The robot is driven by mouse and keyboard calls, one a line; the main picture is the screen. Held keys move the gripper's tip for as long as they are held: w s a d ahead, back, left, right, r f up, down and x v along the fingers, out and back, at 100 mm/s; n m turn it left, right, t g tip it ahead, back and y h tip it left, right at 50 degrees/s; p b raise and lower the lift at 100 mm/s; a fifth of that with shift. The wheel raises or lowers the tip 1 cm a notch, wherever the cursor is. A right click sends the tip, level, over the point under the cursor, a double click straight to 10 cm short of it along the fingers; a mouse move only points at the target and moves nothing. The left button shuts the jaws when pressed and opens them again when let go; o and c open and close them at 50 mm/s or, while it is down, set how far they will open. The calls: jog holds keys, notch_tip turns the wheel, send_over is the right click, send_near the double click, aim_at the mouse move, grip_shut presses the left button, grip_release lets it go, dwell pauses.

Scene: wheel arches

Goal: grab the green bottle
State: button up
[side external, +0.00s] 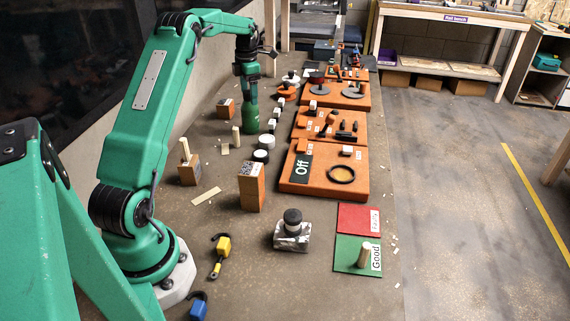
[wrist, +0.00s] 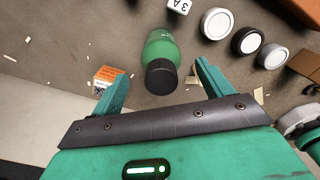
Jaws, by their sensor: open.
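The green bottle (side external: 250,121) stands on the brown work surface in the side view, beside a row of small white-labelled pieces. In the wrist view the green bottle (wrist: 162,48) has its black cap (wrist: 161,77) toward me, between my spread fingers. My gripper (side external: 249,82) points down right over the bottle in the side view. My gripper (wrist: 162,68) is open in the wrist view, with a visible gap between each finger and the cap. Whether the fingertips reach down past the cap is hard to tell.
White-topped round pieces (wrist: 216,23) and a lettered cube (wrist: 180,5) lie close to the bottle. An orange block (wrist: 106,75) is on the left in the wrist view. Orange trays (side external: 325,172) stand to the right in the side view. Small wooden chips are scattered around.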

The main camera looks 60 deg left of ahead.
aim_at(249, 100)
jog(key=shift+s+f, duration=0.1)
jog(key=shift+f, duration=1.9)
jog(key=shift+r, duration=0.1)
jog(key=c, duration=1.3)
jog(key=shift+r, duration=0.15)
jog(key=shift+r, duration=0.6)
jog(key=r, duration=0.3)
jog(key=shift+d, duration=0.2)
jog(key=d+r, duration=0.2)
jog(key=d, duration=0.1)
jog(key=w+d+r, duration=0.1)
jog(key=d+r, duration=0.1)
jog(key=d, duration=0.2)
jog(key=w+d+r, duration=0.1)
jog(key=d+r, duration=0.1)
jog(key=d, duration=0.2)
jog(key=shift+d+r, duration=0.1)
jog(key=shift+r, duration=0.15)
